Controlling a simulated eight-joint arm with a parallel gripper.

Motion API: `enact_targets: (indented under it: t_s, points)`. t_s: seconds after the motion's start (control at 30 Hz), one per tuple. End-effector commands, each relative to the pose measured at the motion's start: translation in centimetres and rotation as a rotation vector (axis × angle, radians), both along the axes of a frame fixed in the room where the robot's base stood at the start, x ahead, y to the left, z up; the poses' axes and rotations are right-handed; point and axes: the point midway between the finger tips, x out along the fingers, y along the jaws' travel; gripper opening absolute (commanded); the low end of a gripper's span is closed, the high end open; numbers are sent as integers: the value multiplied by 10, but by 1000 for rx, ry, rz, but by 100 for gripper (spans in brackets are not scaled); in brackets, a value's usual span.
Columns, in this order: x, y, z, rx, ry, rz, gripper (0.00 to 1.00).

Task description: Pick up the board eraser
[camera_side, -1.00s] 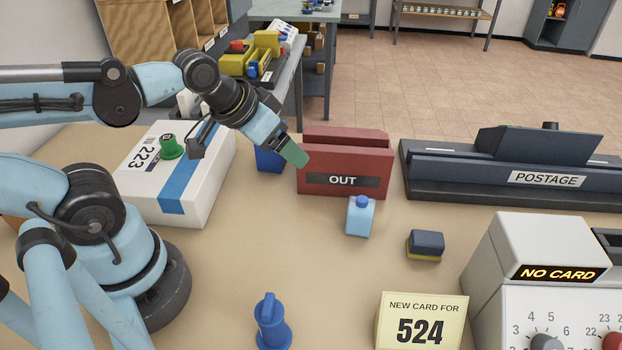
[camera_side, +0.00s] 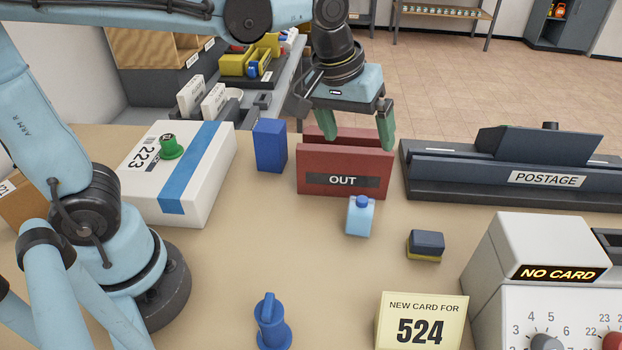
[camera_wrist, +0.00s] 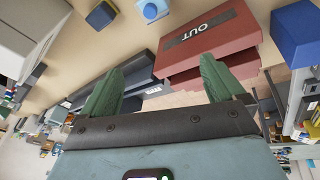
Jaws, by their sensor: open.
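The board eraser (camera_side: 426,244) is a small dark blue block with a yellow underside. It lies on the tan table, right of the light blue bottle and below the postage machine in the side view. In the wrist view the eraser (camera_wrist: 101,15) shows at the top left. My gripper (camera_side: 358,143) has two green fingers pointing down, spread apart and empty. It is above and behind the red OUT tray, well up and left of the eraser. In the wrist view the gripper's fingers (camera_wrist: 165,88) are wide apart with nothing between them.
The red OUT tray (camera_side: 345,158) stands beneath my gripper. A light blue bottle (camera_side: 360,217) is between tray and eraser. The postage machine (camera_side: 510,172) is behind right, the NO CARD machine (camera_side: 545,245) right, the 524 card (camera_side: 421,322) in front. Bare table surrounds the eraser.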

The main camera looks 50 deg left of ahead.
Motion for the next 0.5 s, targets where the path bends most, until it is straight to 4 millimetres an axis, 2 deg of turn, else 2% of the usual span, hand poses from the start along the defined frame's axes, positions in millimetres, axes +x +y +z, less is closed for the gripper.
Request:
enact_targets:
  t_s: [0.03, 0.2, 0.4, 0.5]
  points:
    - [10, -15, 0, -9, 32, 24, 96]
    - [33, -57, -9, -25, 142, 136, 96]
    - [50, -108, -29, -12, 254, 267, 96]
    - [53, -127, -39, 0, 292, 318, 96]
